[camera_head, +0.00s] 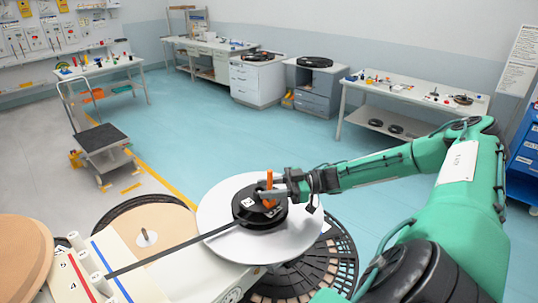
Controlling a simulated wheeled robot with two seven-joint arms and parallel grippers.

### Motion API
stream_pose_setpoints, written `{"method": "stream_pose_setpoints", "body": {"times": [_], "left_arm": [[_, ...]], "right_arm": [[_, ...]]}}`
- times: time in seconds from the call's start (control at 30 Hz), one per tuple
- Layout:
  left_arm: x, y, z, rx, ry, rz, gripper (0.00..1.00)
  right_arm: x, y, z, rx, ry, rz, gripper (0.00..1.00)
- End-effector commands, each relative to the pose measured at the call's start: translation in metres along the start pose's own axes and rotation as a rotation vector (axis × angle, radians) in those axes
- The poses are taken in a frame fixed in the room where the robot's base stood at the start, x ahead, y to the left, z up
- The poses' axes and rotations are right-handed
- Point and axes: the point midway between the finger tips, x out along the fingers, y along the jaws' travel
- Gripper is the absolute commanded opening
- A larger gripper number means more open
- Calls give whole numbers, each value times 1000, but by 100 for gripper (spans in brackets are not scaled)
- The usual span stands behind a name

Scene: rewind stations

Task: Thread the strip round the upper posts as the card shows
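A dark strip (175,253) runs straight from the black reel (262,213) on a pale round plate (215,213) down left to a cream panel (125,262). Its left end is near several short white posts (86,262) at the lower left; I cannot tell whether it passes round any of them. Numbers and a red and a blue line mark the panel. My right gripper (270,192) is at the reel's top, with its fingers on an upright orange handle (269,181). It looks shut on the handle. My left gripper is out of view. No card for the posts is readable here.
A brown disc (20,255) lies at the lower left, and a slotted black wheel (340,255) is below the plate. A trolley (103,150) and benches (415,97) stand farther back. The blue floor (200,110) between is clear.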

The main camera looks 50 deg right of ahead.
Motion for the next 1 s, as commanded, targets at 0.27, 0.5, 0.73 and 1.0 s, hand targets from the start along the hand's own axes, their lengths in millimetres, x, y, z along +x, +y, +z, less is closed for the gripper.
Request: {"method": "stream_pose_setpoints", "body": {"times": [0.27, 0.5, 0.73, 1.0], "left_arm": [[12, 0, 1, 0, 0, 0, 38], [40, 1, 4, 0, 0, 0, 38], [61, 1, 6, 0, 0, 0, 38], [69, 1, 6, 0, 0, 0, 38]], "right_arm": [[-16, 0, 4, -1, -4, 2, 39], [-65, 1, 7, -1, -5, 3, 39], [-112, 0, 5, -1, -3, 2, 39], [-137, 0, 1, 0, -1, 0, 39]]}}
